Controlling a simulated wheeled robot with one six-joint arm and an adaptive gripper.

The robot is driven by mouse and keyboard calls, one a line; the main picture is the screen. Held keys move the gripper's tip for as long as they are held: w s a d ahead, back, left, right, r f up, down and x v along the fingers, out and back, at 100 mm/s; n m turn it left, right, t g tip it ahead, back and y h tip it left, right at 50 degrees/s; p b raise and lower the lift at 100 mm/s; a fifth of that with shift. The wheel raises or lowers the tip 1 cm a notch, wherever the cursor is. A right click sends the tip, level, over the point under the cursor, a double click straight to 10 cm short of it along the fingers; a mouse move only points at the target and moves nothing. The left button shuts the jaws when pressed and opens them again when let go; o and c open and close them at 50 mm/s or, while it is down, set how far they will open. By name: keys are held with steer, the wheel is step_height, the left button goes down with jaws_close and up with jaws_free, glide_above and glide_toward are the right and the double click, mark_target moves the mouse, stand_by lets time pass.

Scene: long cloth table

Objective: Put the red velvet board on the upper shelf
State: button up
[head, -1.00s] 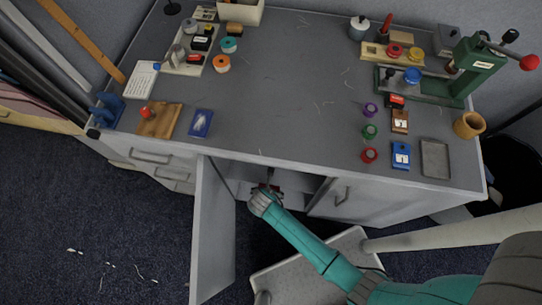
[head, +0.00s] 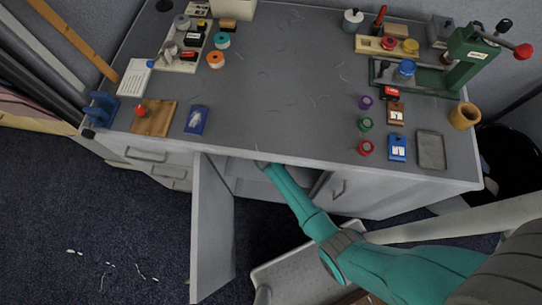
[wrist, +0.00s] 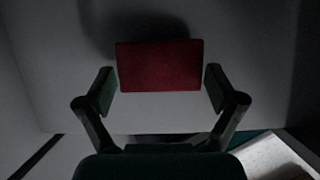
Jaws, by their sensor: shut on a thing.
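The red velvet board (wrist: 160,66) is a dark red rectangle in the wrist view. In the head view my arm reaches into the open cabinet (head: 243,185) under the worktop, and the worktop's edge hides my gripper and the board. The upper shelf cannot be clearly made out there.
The cabinet's left door (head: 210,230) stands open toward me. The right door (head: 350,193) is near my forearm. The worktop (head: 290,90) above holds several stamps, spools, a green press (head: 462,65) and a wooden cup (head: 463,116). The worktop's front edge lies just over my arm.

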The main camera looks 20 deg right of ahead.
steer(key=shift+f, duration=0.45)
steer(key=o, duration=0.8)
steer(key=shift+f, duration=0.1)
steer(key=v, duration=0.7)
steer(key=shift+r, duration=0.4)
steer(key=shift+s, duration=0.1)
